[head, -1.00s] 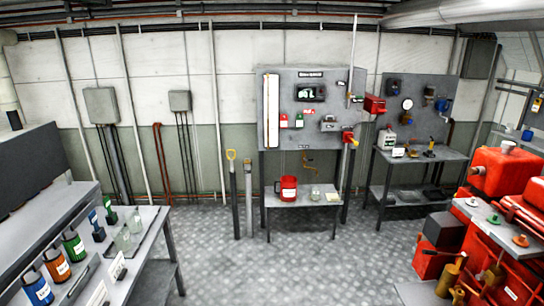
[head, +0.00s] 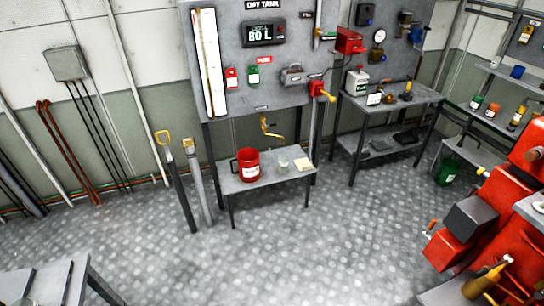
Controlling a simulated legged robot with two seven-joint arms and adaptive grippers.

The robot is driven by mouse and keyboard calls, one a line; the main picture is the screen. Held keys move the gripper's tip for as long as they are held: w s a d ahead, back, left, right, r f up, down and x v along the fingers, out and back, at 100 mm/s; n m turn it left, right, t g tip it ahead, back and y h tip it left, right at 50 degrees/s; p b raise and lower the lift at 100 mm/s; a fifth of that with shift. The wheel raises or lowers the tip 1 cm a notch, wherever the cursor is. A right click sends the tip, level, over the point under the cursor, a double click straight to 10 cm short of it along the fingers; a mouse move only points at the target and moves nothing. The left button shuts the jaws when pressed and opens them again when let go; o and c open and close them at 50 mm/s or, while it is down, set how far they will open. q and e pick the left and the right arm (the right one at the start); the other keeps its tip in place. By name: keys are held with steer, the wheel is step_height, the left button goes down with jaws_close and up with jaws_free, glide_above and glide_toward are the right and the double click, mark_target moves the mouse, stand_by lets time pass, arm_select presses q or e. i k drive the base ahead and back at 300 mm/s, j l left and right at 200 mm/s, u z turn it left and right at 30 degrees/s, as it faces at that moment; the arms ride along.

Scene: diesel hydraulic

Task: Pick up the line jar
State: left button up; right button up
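A small clear jar (head: 283,166), which may be the line jar, stands upright on the low grey table (head: 238,185) below the day tank panel. It is between a red jug (head: 249,164) with a white label and a pale card (head: 303,164). Any writing on the jar is too small to read. Neither of my grippers shows in the head view.
A yellow tap (head: 268,127) hangs above the low table. Two upright poles (head: 178,190) stand left of it. A second bench (head: 385,105) is behind on the right, red machinery (head: 490,215) at right. The floor (head: 250,255) in front is clear.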

mark_target(283, 164)
steer(key=i+j+z, duration=0.4)
steer(key=i+j, duration=0.15)
steer(key=j, duration=0.35)
steer(key=i+l+u, duration=0.25)
steer(key=i+l, duration=0.35)
steer(key=i, duration=0.15)
steer(key=i+l+u, duration=0.3)
steer(key=i+l, duration=0.45)
